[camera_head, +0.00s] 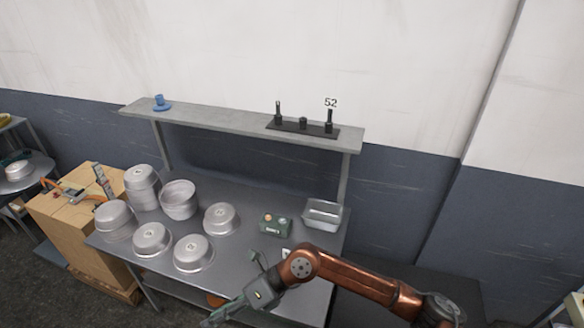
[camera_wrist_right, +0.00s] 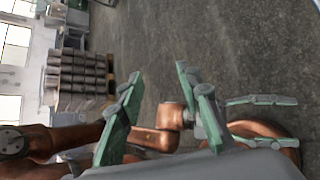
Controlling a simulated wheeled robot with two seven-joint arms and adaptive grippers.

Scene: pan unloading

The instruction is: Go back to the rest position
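My right arm comes in from the right in the head view, bent at a copper elbow. Its gripper (camera_head: 236,290) hangs low over the front edge of the grey table (camera_head: 240,262), left of the elbow. In the right wrist view its green fingers (camera_wrist_right: 165,95) are spread apart with nothing between them, and the floor shows beyond. My left gripper is outside the head view. Another pair of green fingers (camera_wrist_right: 264,121), apart and empty beside a copper link, shows at the right of the wrist view and appears to be my left gripper.
Several metal pans (camera_head: 151,239) stand on the table's left. A shelf (camera_head: 220,122) runs behind. Open floor (camera_wrist_right: 230,40) shows in the wrist view.

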